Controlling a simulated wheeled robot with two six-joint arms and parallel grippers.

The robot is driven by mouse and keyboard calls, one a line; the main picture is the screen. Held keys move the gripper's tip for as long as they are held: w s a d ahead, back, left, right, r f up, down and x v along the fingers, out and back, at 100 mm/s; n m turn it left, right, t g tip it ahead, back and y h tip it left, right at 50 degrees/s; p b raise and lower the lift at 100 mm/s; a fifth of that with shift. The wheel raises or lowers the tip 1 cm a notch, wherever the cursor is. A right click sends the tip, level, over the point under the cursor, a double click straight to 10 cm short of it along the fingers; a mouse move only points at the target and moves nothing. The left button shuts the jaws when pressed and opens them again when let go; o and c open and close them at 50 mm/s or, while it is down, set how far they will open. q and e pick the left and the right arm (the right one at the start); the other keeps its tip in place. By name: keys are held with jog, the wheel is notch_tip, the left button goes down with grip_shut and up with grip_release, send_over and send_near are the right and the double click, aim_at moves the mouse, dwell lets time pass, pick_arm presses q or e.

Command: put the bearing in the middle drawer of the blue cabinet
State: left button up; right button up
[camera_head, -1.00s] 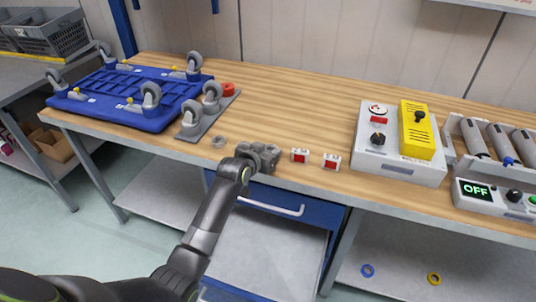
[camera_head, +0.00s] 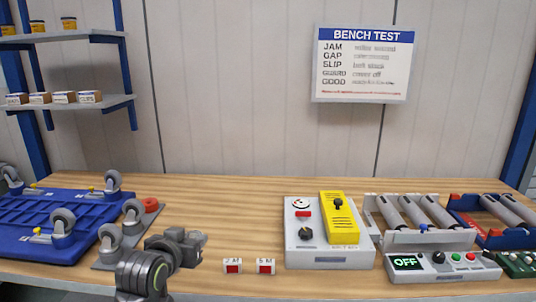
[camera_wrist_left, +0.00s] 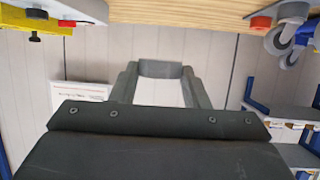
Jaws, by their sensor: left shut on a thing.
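My left gripper (camera_head: 196,243) is above the front part of the bench. In the left wrist view its two fingers (camera_wrist_left: 160,85) stand apart with a plain grey piece (camera_wrist_left: 160,69) between their tips. The gripper is shut on this piece, but I cannot tell for sure that it is the bearing. No bearing shows clearly elsewhere in the current frames. The blue cabinet and its drawers are out of view now. My right gripper is not in view.
The wooden bench (camera_head: 225,215) is clear behind the gripper. A blue wheeled frame (camera_head: 35,215) lies left.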

pick_arm(q)
jog(key=s+a+r+n+y, duration=0.1)
jog(key=s+r, duration=0.4)
jog(key=s, duration=0.5)
jog(key=shift+s+a+y, duration=0.15)
jog(key=shift+s+y, duration=0.15)
jog(key=shift+s, duration=0.1)
